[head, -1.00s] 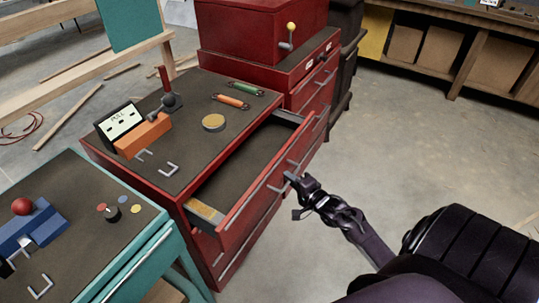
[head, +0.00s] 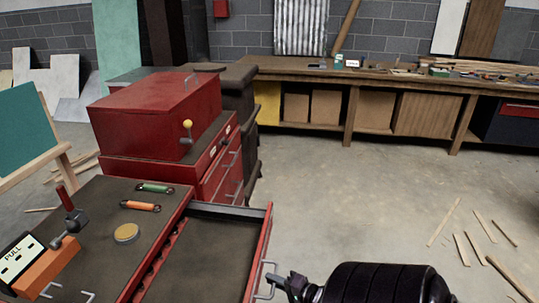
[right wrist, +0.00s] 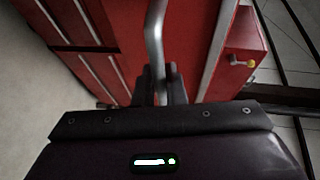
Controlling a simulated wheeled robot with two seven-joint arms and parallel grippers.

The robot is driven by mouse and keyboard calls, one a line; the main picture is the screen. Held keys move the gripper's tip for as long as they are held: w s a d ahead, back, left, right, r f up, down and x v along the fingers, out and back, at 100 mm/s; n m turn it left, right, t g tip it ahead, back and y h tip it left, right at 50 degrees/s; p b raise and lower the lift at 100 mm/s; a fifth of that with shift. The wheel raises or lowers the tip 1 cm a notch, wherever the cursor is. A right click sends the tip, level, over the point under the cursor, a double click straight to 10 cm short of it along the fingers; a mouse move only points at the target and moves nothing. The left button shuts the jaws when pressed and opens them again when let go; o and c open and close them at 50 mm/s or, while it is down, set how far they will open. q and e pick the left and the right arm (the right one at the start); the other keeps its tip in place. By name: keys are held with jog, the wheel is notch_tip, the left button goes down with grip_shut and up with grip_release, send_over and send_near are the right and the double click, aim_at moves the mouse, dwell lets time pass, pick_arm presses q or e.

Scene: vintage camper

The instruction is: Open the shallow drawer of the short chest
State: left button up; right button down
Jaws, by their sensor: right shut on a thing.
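The short red chest (head: 95,225) has a dark top at the lower left of the head view. Its shallow drawer (head: 200,255) stands well open to the right, and its dark inside looks empty. The red drawer front (head: 258,250) bears a metal bar handle (head: 266,278). My right gripper (head: 280,285) is at this handle. In the right wrist view the bar handle (right wrist: 154,40) runs down between the fingers of my right gripper (right wrist: 159,85), which is shut on it. My left gripper is not in view.
A taller red chest (head: 160,118) stands behind. The floor (head: 360,210) to the right is clear, with wood strips (head: 475,250) farther right.

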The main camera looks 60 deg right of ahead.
jog(key=c, duration=1.5)
grip_release()
jog(key=s+r, duration=0.1)
jog(key=s, duration=0.6)
jog(key=shift+s+r+b, duration=0.2)
jog(key=shift+s+b, duration=0.15)
jog(key=shift+b, duration=0.05)
